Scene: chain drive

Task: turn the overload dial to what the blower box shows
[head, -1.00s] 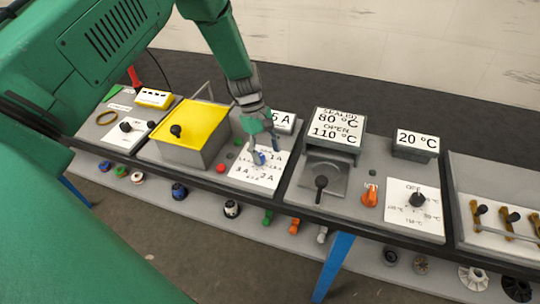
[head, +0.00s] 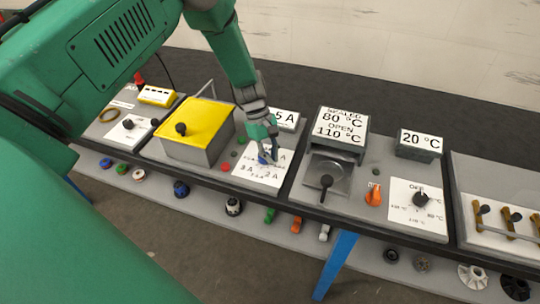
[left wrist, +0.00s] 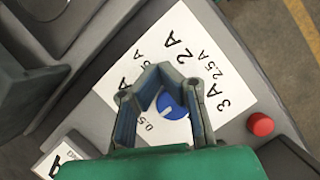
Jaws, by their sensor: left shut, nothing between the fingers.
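The blue overload dial (head: 264,158) sits on a white plate (head: 246,178) marked in amps. It also shows in the left wrist view (left wrist: 171,105), with a white pointer line. I cannot tell which mark the line points to. Marks for 2 A, 2.5 A and 3 A are readable on the plate there. My left gripper (head: 266,150) is right over the dial, shut with nothing held; its fingers (left wrist: 160,75) frame the dial in the wrist view. A display box (head: 287,119) behind it reads "5 A" at its end; my gripper hides its start. My right gripper is out of view.
A red button (head: 225,167) lies left of the dial plate. A yellow-lidded box (head: 195,125) stands further left. A box labelled "Sealed 80 °C, Open 110 °C" (head: 341,122), an orange knob (head: 373,195) and a temperature dial (head: 421,198) are to the right.

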